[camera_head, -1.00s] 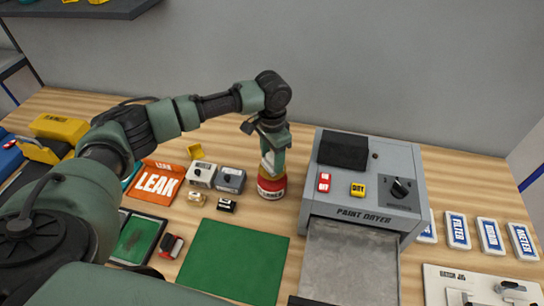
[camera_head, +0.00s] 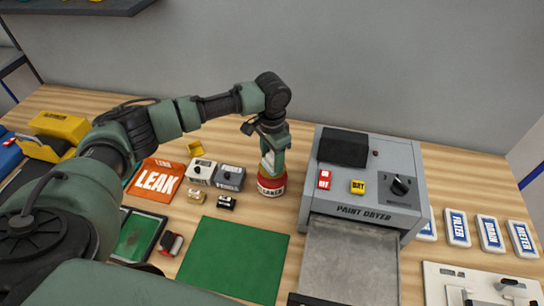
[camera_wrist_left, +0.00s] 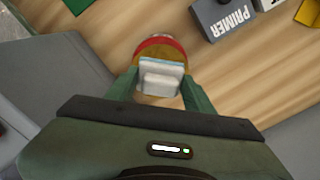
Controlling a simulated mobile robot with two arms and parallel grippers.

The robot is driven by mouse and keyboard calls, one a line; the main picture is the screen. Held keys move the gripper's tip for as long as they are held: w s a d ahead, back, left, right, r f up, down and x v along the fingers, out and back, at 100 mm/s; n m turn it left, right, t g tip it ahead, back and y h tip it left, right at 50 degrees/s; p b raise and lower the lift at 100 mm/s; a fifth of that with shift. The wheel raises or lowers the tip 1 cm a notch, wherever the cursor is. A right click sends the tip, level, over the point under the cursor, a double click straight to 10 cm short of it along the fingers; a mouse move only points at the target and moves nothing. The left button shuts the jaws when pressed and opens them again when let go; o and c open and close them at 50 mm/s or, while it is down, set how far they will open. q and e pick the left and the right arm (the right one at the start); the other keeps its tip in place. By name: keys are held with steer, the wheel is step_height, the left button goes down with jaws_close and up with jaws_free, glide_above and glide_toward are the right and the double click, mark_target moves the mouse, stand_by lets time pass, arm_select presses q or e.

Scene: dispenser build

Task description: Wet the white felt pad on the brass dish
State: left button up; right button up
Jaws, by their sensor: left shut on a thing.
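My left gripper (camera_head: 271,158) points down over a round dispenser can (camera_head: 271,188) with a red label that seems to read CLEANER. In the left wrist view the gripper (camera_wrist_left: 160,86) is shut on a pale, layered block, which looks like the white felt pad (camera_wrist_left: 161,69). The brass dish (camera_wrist_left: 153,52) shows behind the pad, inside the can's red rim. The pad sits over the dish and hides part of it. I cannot tell whether the pad touches the dish or how far the dish is pressed. My right gripper is not in view.
A grey paint dryer (camera_head: 368,195) stands close to the right of the can. A grey PRIMER box (camera_head: 229,178) and a white box (camera_head: 201,171) stand to its left, by an orange LEAK sign (camera_head: 155,182). A green mat (camera_head: 235,260) lies clear in front.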

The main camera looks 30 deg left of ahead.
mark_target(272, 157)
arm_select(q)
steer(key=shift+f, duration=0.35)
stand_by(0.8)
step_height(272, 157, up, 7)
steer(key=p, duration=0.8)
steer(key=shift+r, duration=0.1)
stand_by(0.7)
steer(key=shift+d, duration=0.1)
